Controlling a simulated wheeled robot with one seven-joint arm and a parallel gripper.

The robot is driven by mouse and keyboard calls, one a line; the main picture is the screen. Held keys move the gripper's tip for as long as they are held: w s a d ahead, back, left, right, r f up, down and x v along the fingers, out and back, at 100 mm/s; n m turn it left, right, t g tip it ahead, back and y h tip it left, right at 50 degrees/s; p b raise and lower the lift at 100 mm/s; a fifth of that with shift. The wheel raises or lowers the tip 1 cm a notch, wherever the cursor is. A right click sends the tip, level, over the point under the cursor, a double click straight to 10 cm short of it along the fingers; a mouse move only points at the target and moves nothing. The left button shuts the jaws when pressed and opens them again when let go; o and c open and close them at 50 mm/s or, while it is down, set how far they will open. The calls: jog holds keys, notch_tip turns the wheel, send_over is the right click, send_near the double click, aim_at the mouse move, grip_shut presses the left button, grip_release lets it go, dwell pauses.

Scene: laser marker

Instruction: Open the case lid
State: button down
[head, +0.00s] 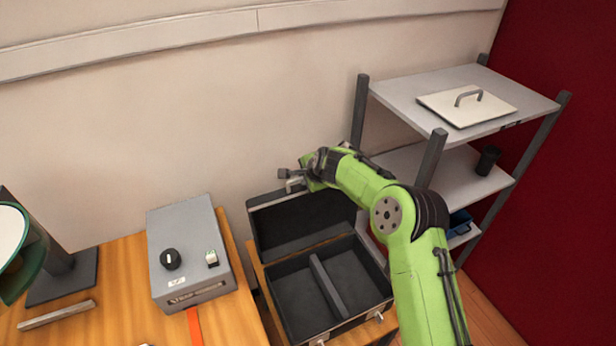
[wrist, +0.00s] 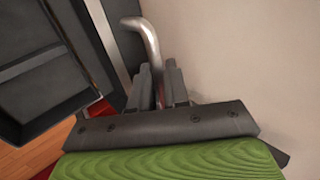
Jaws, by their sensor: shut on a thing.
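The black case (head: 352,322) stands on a wooden surface and is open. Its lid (head: 300,222) is raised steeply at the back, near the wall. The inside of the case is empty, with a divider between two compartments. My gripper (head: 290,179) is at the lid's top edge. In the wrist view my gripper (wrist: 160,88) is shut on a bent metal handle (wrist: 144,38) beside the dark lid (wrist: 50,62). The fingertips hide part of the handle. My green arm covers the case's right side in the head view.
A grey box with a knob (head: 188,250) sits on the wooden table (head: 120,270) to the left, beside a green lamp (head: 20,250). A grey shelf (head: 395,88) bearing a handled plate (head: 450,107) and a dark cup (head: 488,160) stands to the right. The wall is close behind the lid.

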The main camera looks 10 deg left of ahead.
jog(key=shift+s+d+f, duration=0.15)
jog(key=shift+f, duration=0.25)
jog(key=c, duration=1.3)
grip_release()
jog(key=b+v, duration=0.2)
jog(key=v, duration=1.4)
jog(key=shift+r, duration=0.2)
